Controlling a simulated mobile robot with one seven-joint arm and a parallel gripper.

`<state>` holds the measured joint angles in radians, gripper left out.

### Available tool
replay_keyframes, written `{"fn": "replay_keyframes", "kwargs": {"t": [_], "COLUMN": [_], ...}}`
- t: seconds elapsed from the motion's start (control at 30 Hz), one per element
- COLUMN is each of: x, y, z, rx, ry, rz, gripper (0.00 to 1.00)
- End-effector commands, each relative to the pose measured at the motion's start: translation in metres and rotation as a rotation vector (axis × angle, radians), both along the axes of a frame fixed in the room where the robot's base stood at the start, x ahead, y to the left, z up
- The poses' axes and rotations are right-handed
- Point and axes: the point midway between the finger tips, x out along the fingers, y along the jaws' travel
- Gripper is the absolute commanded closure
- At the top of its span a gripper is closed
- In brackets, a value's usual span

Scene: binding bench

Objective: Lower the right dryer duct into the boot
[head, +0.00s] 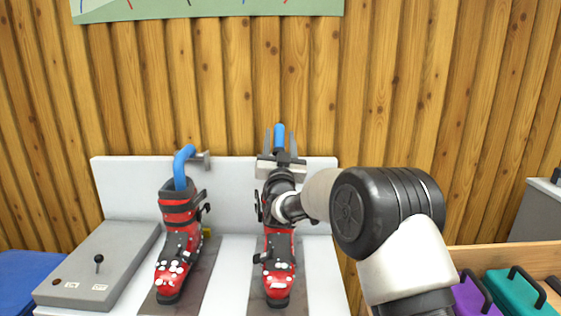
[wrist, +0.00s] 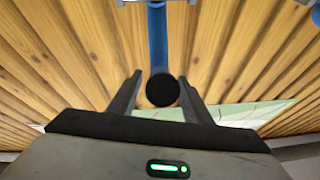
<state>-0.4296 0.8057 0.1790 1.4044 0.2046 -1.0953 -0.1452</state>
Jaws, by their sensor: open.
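The right dryer duct (head: 280,131) is a blue tube above the right boot (head: 278,270). It also shows in the wrist view (wrist: 157,38), ending in a black tip. My gripper (head: 280,143) is open and points up, with one finger on each side of the duct. In the wrist view the black end lies between the fingers (wrist: 160,80), with a gap visible at the sides. The red and black right boot stands upright on the bench, below my gripper. My wrist and arm hide part of its top and the duct's mount.
At left, another blue duct (head: 182,162) bends down into the left boot (head: 175,258). A grey control box (head: 105,262) with a small lever stands further left. A wooden crate (head: 520,258) with purple and teal items is at right. A plank wall is behind.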

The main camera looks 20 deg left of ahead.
Motion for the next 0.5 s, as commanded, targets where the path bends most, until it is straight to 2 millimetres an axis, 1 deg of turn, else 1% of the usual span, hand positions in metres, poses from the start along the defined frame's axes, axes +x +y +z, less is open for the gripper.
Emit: {"fn": "replay_keyframes", "kwargs": {"t": [0.17, 0.4, 0.5], "x": [-0.034, -0.087, -0.106], "y": [-0.009, -0.025, -0.031], "z": [-0.015, -0.040, -0.048], "rx": [-0.002, -0.003, -0.001], "ry": [0.003, 0.002, 0.001], "rz": [0.002, 0.002, 0.002], "gripper": [0.55, 0.55, 0.55]}}
